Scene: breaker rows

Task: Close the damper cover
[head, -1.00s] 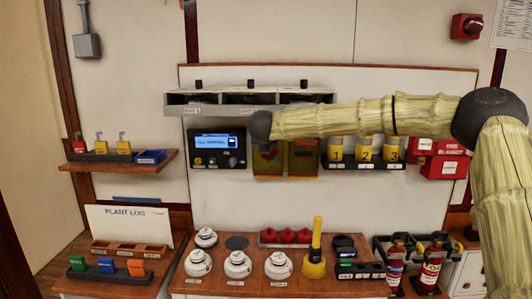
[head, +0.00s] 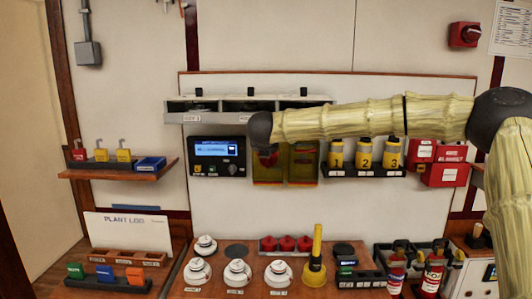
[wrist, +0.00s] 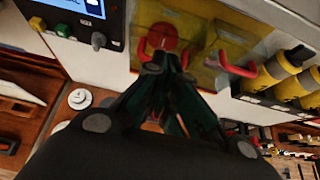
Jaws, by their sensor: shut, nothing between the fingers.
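Two yellow see-through covers hang side by side on the wall panel, a left one (head: 268,174) and a right one (head: 304,165). The frames do not show clearly which is the damper cover or how far each stands open. In the wrist view the yellow covers (wrist: 205,74) have red curved handles (wrist: 236,66), and a round red knob (wrist: 162,37) shows at the left one. My gripper (wrist: 173,66) is shut and empty, its fingertips close in front of the left cover's lower part. Contact cannot be told. In the head view my wrist hides the gripper.
A control panel with a blue screen (head: 217,156) is just left of the covers. Yellow numbered canisters (head: 364,155) stand to the right. A grey three-bay shelf (head: 225,112) is above.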

